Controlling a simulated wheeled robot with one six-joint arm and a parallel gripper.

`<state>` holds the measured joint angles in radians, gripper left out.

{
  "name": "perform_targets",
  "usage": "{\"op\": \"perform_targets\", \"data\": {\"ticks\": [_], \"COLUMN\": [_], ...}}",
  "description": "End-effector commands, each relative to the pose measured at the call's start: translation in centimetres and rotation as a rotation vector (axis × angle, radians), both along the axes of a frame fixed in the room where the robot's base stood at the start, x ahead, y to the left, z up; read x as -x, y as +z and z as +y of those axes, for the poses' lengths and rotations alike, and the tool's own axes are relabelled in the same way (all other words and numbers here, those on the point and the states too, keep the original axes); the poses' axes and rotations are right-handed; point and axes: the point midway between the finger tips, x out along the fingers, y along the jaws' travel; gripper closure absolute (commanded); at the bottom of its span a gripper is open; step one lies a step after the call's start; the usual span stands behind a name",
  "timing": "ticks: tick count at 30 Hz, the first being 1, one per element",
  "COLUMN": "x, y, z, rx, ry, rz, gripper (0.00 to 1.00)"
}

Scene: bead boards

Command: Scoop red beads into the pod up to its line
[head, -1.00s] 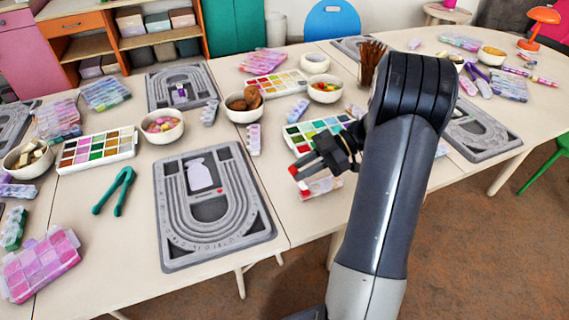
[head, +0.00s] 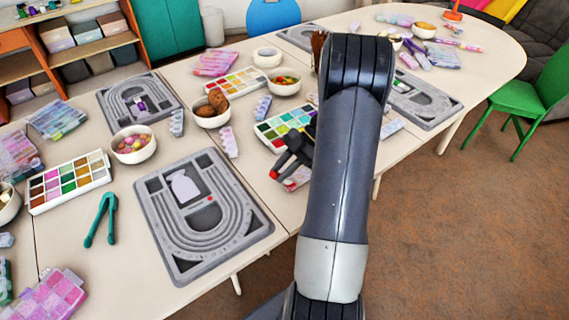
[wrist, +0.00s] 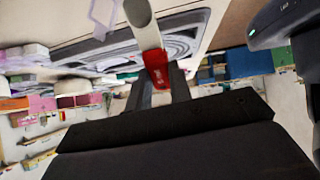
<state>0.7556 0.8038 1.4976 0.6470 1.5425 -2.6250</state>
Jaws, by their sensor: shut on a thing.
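My gripper (head: 280,168) is over the right side of the table, near a paint-like bead tray (head: 262,128) with green, red and white compartments. In the wrist view it is shut on a red piece (wrist: 156,66) joined to a pale rod (wrist: 141,24), seemingly a scoop; its far end is out of view. The pod (head: 184,187), a pale lilac bottle shape, lies on the grey bead board (head: 240,245) left of my gripper. Its line is too small to see. A small red spot (head: 210,198) sits beside it. My arm hides part of the tray.
Another bead tray (head: 68,184), green tongs (head: 100,222) and a bowl of mixed beads (head: 133,155) stand to the left. A bowl of brown items (head: 211,119) and a second grey board (head: 140,115) are farther back. Open floor lies right of the table.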

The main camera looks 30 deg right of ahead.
Motion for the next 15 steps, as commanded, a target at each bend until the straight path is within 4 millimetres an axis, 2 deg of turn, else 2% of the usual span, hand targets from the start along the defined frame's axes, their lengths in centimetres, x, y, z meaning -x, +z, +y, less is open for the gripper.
{"op": "perform_targets", "data": {"ticks": [15], "x": [0.3], "y": [-2.3], "z": [3.4], "rx": [0.488], "ry": [0.006], "rz": [-0.037], "gripper": [1.0]}}
